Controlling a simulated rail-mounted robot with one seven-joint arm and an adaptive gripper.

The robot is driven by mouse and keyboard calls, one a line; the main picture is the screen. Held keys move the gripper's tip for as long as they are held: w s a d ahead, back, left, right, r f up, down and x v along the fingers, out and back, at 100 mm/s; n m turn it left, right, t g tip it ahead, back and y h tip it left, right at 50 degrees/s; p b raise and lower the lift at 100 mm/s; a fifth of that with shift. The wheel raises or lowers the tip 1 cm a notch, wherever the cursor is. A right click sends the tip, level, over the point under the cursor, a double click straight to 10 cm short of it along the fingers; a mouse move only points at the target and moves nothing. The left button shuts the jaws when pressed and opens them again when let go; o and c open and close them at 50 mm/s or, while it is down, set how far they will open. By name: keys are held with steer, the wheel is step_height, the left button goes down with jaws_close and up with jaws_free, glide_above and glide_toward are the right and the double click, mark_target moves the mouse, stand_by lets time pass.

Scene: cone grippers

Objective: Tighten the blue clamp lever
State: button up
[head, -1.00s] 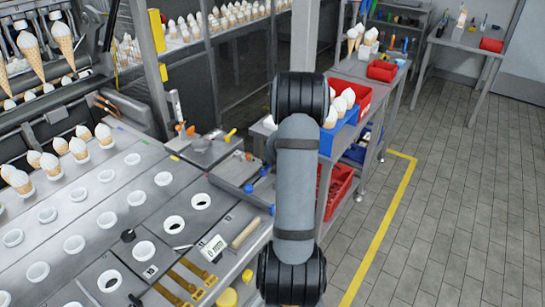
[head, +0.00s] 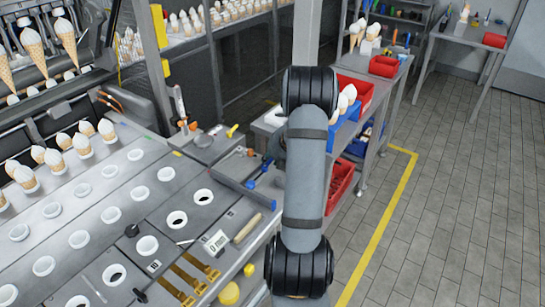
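A small blue lever-like part (head: 261,173) lies at the right end of the grey machine deck (head: 238,172), just left of my arm. A blue strip or bar end (head: 262,199) shows below it at the deck's edge. I cannot tell for certain which blue part is the clamp lever, or whether it is tight. My arm hangs in the right middle of the head view and hides what lies behind it. My gripper does not show.
Several white round holders (head: 177,219) and cones (head: 82,145) fill the deck at left. A digital gauge (head: 215,241) and a wooden handle (head: 246,227) lie near its front edge. A red bin (head: 340,186) stands on a shelf behind my arm. The tiled floor (head: 450,200) at right is clear.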

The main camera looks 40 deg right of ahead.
steer(key=shift+o, duration=1)
steer(key=shift+r, duration=0.2)
steer(key=v, duration=1.1)
steer(key=shift+s+r, duration=0.2)
steer(key=shift+s, duration=0.15)
steer(key=shift+w+a, duration=0.1)
steer(key=x, duration=1.2)
steer(key=shift+f, duration=0.1)
